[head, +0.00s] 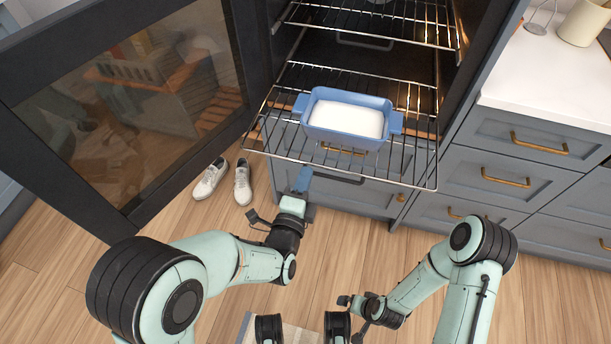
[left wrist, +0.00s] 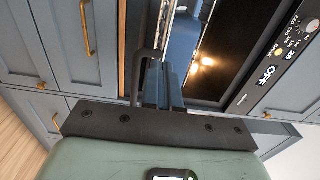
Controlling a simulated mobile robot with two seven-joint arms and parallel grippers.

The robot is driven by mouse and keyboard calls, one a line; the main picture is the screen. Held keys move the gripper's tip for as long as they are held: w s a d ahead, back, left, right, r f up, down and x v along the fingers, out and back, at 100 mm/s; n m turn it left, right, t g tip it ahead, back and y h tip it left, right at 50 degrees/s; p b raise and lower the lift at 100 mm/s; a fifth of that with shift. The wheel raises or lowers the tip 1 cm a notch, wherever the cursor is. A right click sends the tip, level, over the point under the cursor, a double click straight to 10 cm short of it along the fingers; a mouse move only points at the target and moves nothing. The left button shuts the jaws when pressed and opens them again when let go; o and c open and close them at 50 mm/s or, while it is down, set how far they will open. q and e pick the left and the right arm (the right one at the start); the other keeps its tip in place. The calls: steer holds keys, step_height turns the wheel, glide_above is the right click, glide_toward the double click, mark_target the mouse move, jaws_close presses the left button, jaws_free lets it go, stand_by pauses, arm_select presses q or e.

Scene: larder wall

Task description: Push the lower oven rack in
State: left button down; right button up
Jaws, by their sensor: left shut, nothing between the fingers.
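The lower oven rack (head: 262,133) is a wire shelf pulled well out of the oven. A blue baking dish (head: 345,139) with white contents sits on it. My left gripper (head: 303,179) is shut and empty, its blue fingertips just in front of the rack's front edge, left of its middle. I cannot tell whether they touch the rack. In the left wrist view the fingers (left wrist: 165,88) point toward the oven, beside a dark curved bar (left wrist: 148,55). My right gripper (head: 346,300) is low in the head view, away from the rack; its fingers are too small to judge.
The oven door (head: 130,120) hangs open on the left. An upper rack (head: 375,25) is inside the oven. A dark handle (head: 333,178) shows below the lower rack. White shoes (head: 242,182) stand on the floor at left. Drawers with brass handles (head: 540,143) are at right.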

arm_select(q)
steer(key=shift+w+d, duration=0.1)
steer(key=shift+w, duration=0.35)
arm_select(e)
steer(key=shift+w+f, duration=0.1)
steer(key=shift+w, duration=0.05)
arm_select(q)
steer(key=shift+w, duration=0.1)
